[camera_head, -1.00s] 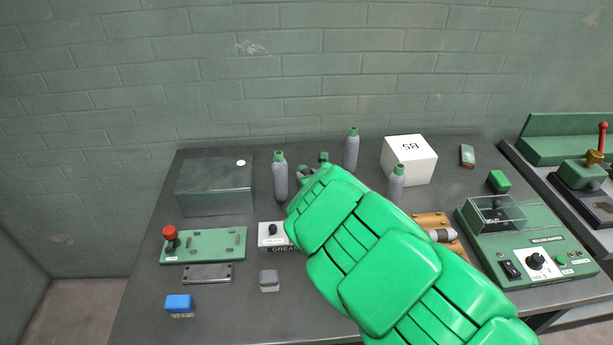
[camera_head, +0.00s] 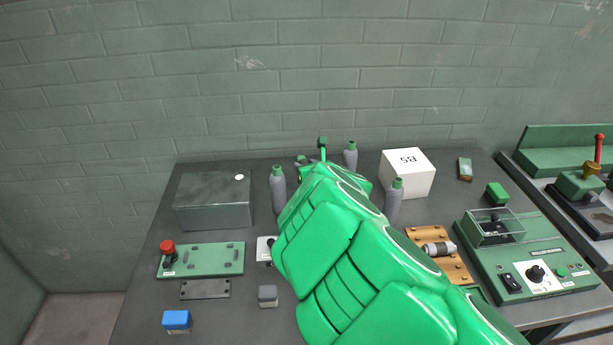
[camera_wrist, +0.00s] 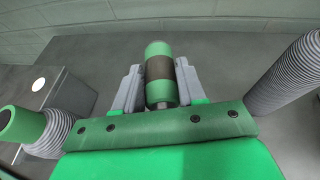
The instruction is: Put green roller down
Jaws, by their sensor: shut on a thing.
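The green roller (camera_wrist: 158,60) has green ends and a dark brown band around its middle. In the wrist view it sits between the two grey jaws of my gripper (camera_wrist: 158,90), which are shut on it. In the head view my green arm covers most of the gripper; a small green end, likely the roller's (camera_head: 323,143), shows above it near the back of the table. The wrist view shows the dark tabletop (camera_wrist: 215,60) beyond the roller; I cannot tell whether the roller touches it.
Grey bottles with green caps stand left (camera_head: 278,188), behind (camera_head: 350,158) and right (camera_head: 394,202) of my gripper. A dark metal box (camera_head: 213,205) is at left, a white box (camera_head: 408,174) at right. A green control unit (camera_head: 530,262) fills the right side. The brick wall (camera_head: 300,70) is behind.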

